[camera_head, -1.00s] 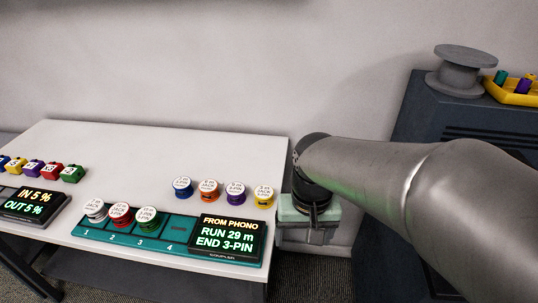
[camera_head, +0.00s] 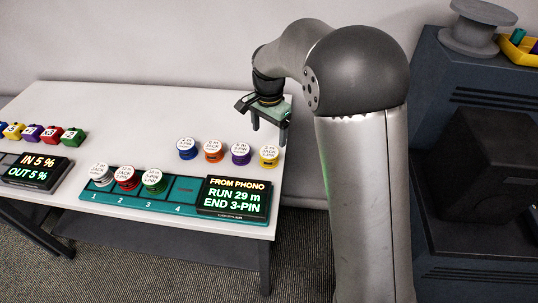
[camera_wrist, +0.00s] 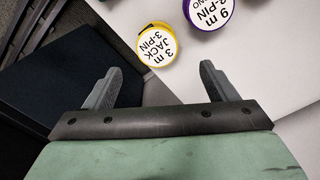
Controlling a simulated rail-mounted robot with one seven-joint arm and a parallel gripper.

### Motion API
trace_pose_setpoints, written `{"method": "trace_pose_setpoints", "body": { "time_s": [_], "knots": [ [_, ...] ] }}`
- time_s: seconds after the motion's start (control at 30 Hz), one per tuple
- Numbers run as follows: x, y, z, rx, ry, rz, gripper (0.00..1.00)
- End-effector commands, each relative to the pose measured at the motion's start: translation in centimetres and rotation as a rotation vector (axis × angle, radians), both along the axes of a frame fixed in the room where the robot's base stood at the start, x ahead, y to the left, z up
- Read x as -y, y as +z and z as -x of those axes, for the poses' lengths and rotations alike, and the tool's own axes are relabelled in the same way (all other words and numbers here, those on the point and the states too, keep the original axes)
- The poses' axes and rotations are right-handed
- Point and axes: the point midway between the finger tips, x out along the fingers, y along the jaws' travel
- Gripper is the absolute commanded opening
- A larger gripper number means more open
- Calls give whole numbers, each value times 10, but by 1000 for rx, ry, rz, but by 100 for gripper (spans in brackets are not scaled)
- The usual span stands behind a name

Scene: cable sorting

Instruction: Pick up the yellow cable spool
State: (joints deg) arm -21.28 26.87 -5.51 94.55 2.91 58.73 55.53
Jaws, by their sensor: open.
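The yellow cable spool (camera_head: 268,156) stands upright on the white table near its right edge, at the right end of a row of loose spools. Its white top label reads "3 m JACK 3-PIN" in the wrist view (camera_wrist: 157,44). My gripper (camera_head: 269,137) is open and empty, above the table's right edge and higher than the yellow spool. In the wrist view both fingers (camera_wrist: 159,86) are spread, and the spool lies beyond their tips, apart from them.
A purple spool (camera_head: 240,153), an orange spool (camera_head: 213,151) and a blue spool (camera_head: 187,148) stand left of it. In front is a teal tray (camera_head: 180,206) holding white, red and green spools, slot 4 empty, with a display (camera_head: 236,197). A dark cabinet (camera_head: 440,60) stands right.

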Motion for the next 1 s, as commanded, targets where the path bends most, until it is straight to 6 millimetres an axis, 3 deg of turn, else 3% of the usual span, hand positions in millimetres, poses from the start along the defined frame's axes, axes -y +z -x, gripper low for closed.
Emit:
{"method": "trace_pose_setpoints", "body": {
  "time_s": [0.1,0.37,0.7,0.97,1.0],
  "knots": [
    [0,-20,1,-3,0,1,79],
    [0,-39,1,-2,1,1,79],
    [1,-84,6,-2,1,1,79],
    [0,-88,5,1,1,-1,79],
    [0,-88,5,1,1,-1,73]
  ]
}}
